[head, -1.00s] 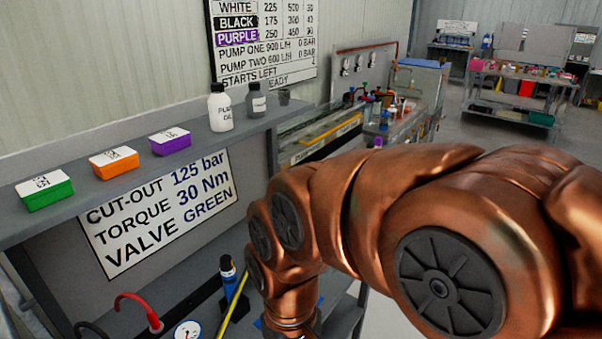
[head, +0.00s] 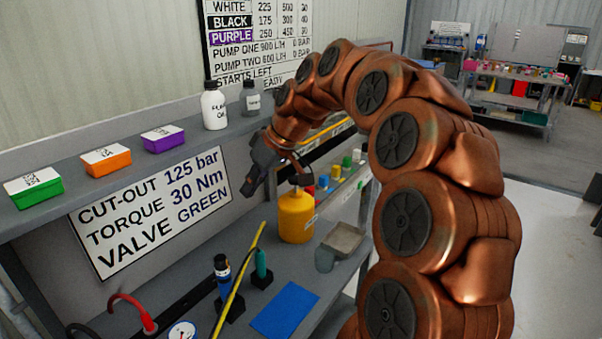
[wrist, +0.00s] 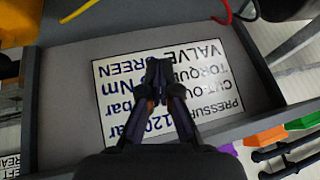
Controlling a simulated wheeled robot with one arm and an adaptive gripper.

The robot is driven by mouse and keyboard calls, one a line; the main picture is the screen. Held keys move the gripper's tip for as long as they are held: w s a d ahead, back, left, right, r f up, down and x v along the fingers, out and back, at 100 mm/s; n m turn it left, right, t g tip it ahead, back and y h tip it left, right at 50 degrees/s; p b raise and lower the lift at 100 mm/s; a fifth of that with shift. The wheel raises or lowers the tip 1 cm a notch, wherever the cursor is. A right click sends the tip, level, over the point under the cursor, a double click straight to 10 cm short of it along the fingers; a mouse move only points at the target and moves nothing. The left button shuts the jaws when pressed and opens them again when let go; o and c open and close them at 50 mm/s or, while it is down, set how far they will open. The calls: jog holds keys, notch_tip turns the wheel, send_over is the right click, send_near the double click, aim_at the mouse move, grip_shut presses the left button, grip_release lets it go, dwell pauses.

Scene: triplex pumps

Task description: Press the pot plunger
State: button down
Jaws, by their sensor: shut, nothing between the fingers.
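A yellow pot (head: 296,217) stands upright on the grey bench in the head view. A dark brown piece, seemingly its plunger (head: 301,178), shows at its top, close to my arm in the picture. My gripper (head: 250,190) is up and left of the pot, in front of the back panel, pointing down and left. In the wrist view my gripper (wrist: 158,68) has its fingers together and empty, in front of the white sign. A yellow thing, probably the pot (wrist: 16,22), is cut off at that view's upper left corner; its plunger does not show there.
A grey tray (head: 343,240) lies right of the pot. A blue mat (head: 285,309), a yellow rod (head: 240,280) and a blue-and-black tube (head: 222,272) are nearer. The shelf (head: 125,174) above holds colored boxes and bottles. A sign (head: 150,212) covers the back panel.

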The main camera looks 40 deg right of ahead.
jog(key=w+d+r+t, duration=0.1)
jog(key=w+d+t, duration=0.1)
jog(key=d, duration=1)
jog(key=w+d+t+h, duration=0.1)
jog(key=w+d, duration=0.3)
jog(key=d, duration=0.8)
jog(key=shift+w+d+r+t+h+b, duration=0.2)
jog(key=shift+d+r+t+h+b, duration=0.15)
jog(key=shift+t, duration=0.35)
jog(key=p, duration=0.3)
send_over(293, 176)
jog(key=s, duration=0.3)
jog(key=f, duration=0.6)
jog(key=shift+d+f, duration=0.35)
jog(key=shift+d, duration=0.05)
jog(key=shift+w+f+p, duration=0.1)
jog(key=shift+f+p, duration=0.25)
jog(key=shift+f, duration=0.6)
jog(key=shift+f+p, duration=0.3)
jog(key=shift+f, duration=0.95)
